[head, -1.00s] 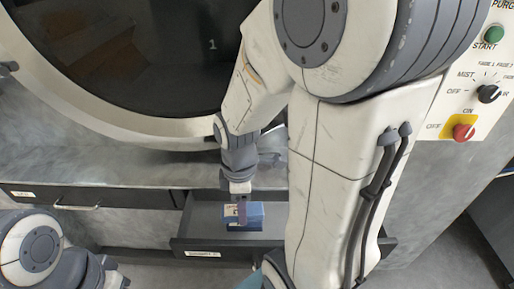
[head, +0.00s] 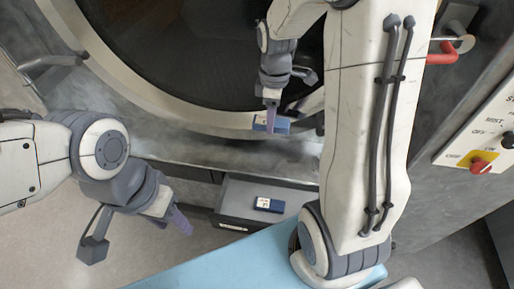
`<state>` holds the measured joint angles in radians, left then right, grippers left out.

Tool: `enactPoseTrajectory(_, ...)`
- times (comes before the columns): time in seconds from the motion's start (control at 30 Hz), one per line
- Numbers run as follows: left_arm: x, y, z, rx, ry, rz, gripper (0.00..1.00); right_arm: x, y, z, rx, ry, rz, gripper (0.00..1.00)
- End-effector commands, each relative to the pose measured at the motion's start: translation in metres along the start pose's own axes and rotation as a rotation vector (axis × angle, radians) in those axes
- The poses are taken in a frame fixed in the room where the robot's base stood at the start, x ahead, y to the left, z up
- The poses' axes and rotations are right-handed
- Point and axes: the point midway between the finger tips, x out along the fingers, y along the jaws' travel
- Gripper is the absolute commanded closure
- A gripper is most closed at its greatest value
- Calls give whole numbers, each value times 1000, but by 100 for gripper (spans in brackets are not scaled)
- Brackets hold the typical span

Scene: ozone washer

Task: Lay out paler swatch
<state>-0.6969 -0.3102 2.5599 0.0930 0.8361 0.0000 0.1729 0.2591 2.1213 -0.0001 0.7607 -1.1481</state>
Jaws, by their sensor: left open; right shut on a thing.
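My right gripper (head: 272,124) points down in front of the round door and is shut on a blue swatch block (head: 283,125) with a white label. A finger hides part of this swatch. A second, dark blue swatch (head: 269,205) with a white label lies in the open drawer (head: 239,209), below my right gripper. I cannot tell for sure which of the two blues is paler. My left gripper (head: 177,216) is open and empty, left of the drawer and apart from it.
The big round door (head: 190,60) of the washer is behind my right gripper. A grey ledge (head: 180,150) runs beneath it. A light blue surface (head: 235,262) at the front is bare where it shows. A control panel (head: 490,140) with a red knob stands at the right.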

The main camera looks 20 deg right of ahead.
Motion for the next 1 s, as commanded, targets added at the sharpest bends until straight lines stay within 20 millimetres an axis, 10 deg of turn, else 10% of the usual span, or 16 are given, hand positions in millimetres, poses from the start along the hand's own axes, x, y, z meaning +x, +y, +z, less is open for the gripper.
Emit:
enactPoseTrajectory(0.43, -11, 1, 0, -1, -1, 0, 50, 109, -2, 0, -2, -3, -7, 100)
enactPoseTrajectory(1.0, -19, 1, -1, -1, 0, 0, 50, 172, -1, -1, -2, -1, -2, 100)
